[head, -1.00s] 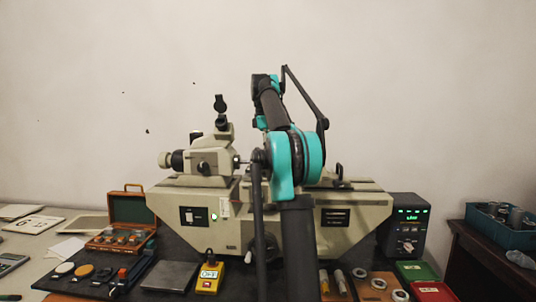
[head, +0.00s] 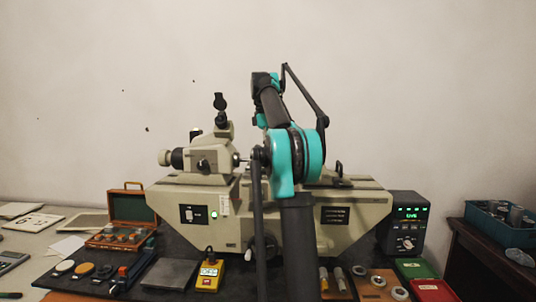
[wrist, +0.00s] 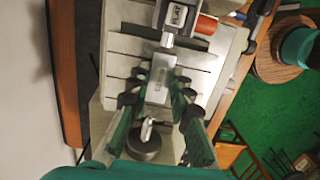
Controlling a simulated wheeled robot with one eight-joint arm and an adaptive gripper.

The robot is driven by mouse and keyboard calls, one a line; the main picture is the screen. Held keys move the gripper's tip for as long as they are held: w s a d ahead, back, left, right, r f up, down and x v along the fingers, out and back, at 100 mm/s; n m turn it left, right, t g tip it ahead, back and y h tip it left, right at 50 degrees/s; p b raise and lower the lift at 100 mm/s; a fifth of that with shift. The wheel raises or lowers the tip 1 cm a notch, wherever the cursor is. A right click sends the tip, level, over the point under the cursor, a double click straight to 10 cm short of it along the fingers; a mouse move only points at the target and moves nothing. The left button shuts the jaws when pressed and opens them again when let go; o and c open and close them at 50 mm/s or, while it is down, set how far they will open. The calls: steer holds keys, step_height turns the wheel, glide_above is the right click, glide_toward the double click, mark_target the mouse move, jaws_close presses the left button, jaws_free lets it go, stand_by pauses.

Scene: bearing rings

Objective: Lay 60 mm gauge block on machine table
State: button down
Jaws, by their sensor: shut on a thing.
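In the wrist view, my gripper (wrist: 157,92) is shut on a pale grey block, the 60 mm gauge block (wrist: 160,72), held between its dark fingertips. Behind the block is the grey slotted machine table (wrist: 122,45); I cannot tell whether the block touches it. In the head view, the beige measuring machine (head: 225,233) stands on the bench. My arm rises in front of it and hides the machine's middle; my gripper and the block do not show there.
A block marked FLAT (wrist: 176,16) is at the top of the wrist view, next to an orange-red part (wrist: 206,25). On the bench stand an open wooden case (head: 130,208), a grey plate (head: 168,273), a yellow device (head: 209,274) and a lit display box (head: 408,222).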

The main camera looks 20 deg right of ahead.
steer(key=shift+f, duration=0.3)
stand_by(0.5)
steer(key=c, duration=1.3)
jaws_free()
